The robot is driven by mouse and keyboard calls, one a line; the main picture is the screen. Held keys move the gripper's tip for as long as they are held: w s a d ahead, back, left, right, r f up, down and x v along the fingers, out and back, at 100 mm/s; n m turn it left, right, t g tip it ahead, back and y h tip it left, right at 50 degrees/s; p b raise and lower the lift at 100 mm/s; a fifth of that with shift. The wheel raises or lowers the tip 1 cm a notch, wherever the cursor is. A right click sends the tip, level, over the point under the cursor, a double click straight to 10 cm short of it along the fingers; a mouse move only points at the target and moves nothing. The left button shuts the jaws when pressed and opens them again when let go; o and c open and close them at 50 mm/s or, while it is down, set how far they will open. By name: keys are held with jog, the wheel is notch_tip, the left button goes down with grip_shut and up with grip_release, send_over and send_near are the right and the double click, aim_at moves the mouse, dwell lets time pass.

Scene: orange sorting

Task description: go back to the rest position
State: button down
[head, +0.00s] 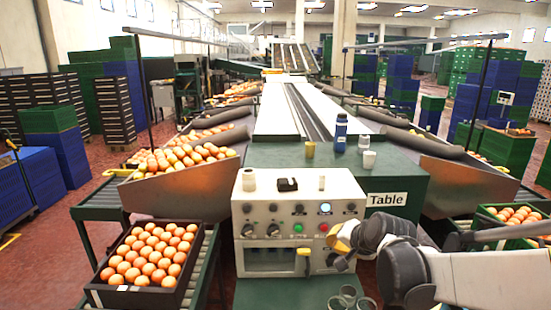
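My arm reaches in from the lower right in the head view, with a white link and dark joints. My gripper (340,256) is at its end, in front of the right part of the grey control panel (265,212). It looks partly hidden by the dark wrist and is small, so I cannot tell whether its fingers are open or shut. I see no object clearly held in it.
A dark crate of oranges (104,295) stands at lower left, and a green crate of oranges (535,242) at right. Behind the panel is a green table (270,157) with a blue bottle (341,133), yellow cup (310,149) and white cup (369,160).

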jog(key=s+d+r+n+g+h, duration=0.1)
jog(key=s+n, duration=0.5)
jog(key=s, duration=2.1)
jog(key=shift+s+d+r+n+g+h, duration=0.25)
jog(key=shift+d+r+n+g+h, duration=0.15)
jog(key=shift+g+h, duration=0.25)
